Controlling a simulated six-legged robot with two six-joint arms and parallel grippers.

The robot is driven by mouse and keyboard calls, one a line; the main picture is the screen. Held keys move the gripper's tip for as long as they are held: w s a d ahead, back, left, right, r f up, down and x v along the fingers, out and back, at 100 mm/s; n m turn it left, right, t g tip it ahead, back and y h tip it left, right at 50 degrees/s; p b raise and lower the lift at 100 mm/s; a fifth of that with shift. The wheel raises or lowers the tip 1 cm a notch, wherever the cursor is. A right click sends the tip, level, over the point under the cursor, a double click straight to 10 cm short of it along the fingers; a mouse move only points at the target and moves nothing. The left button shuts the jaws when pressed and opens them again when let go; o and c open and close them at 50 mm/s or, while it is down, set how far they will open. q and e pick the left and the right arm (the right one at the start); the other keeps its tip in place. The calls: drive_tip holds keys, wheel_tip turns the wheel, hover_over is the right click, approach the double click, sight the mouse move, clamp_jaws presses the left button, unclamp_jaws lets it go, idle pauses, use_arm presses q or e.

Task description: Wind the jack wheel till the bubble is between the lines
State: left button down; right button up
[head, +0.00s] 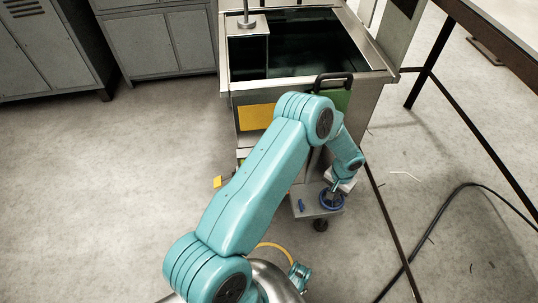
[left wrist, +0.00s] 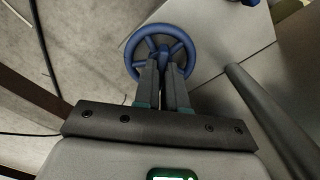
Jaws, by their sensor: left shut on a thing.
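The blue jack wheel (head: 327,203) sits on a grey bracket plate (head: 306,212) low at the front of the cart. In the left wrist view, the spoked wheel (left wrist: 129,57) is straight ahead. My left gripper (head: 337,187) reaches down to the wheel. In the wrist view its fingers (left wrist: 165,62) are close together, shut on the wheel near its middle; they hide part of the rim and spokes. I cannot make out a bubble or its lines in either view. My right gripper is not in view.
A steel tank (head: 308,78) with dark contents stands above the wheel, with a black handle (head: 333,77) at its front. A black cable (head: 441,205) lies on the floor at right, near a table (head: 503,50). Grey cabinets (head: 160,45) stand behind. The left floor is clear.

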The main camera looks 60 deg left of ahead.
use_arm(q)
drive_tip(key=shift+m, duration=1)
drive_tip(key=shift+m, duration=1)
drive_tip(key=shift+m, duration=1)
